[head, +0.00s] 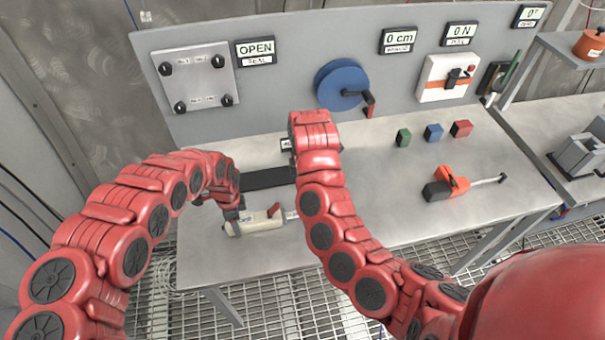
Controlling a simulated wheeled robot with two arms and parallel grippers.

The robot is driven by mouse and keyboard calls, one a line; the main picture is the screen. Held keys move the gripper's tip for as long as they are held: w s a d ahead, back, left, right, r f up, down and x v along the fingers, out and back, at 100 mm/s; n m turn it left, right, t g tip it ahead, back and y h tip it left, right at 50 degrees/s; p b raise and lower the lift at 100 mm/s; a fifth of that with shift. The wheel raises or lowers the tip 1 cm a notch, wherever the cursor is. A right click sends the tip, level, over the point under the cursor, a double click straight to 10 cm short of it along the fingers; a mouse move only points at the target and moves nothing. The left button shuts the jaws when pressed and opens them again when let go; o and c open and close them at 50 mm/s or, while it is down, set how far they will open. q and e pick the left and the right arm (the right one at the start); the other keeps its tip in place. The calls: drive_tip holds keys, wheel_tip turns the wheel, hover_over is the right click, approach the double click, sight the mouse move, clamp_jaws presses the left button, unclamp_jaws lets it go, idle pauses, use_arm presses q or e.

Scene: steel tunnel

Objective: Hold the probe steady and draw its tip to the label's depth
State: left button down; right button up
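A cream, tube-like tool with a red lever (258,223), perhaps the probe, lies low over the table's front edge. A thin metal rod leaves its right end and passes behind my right arm. My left gripper (233,213) has dark fingers at the tool's left end; whether they are closed on it is unclear. My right arm rises across the middle, and its gripper is hidden behind its wrist. A small label (287,145) is partly covered by that wrist; its text is unreadable.
A dark strip (266,179) lies behind the cream tool. An orange and black tool with a rod (446,186) lies on the right. Green (403,138), blue (433,132) and red (461,128) blocks stand behind it. A blue reel (340,82) and OPEN display (256,50) are on the panel.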

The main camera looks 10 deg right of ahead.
use_arm(q)
drive_tip(key=shift+c, duration=0.4)
unclamp_jaws()
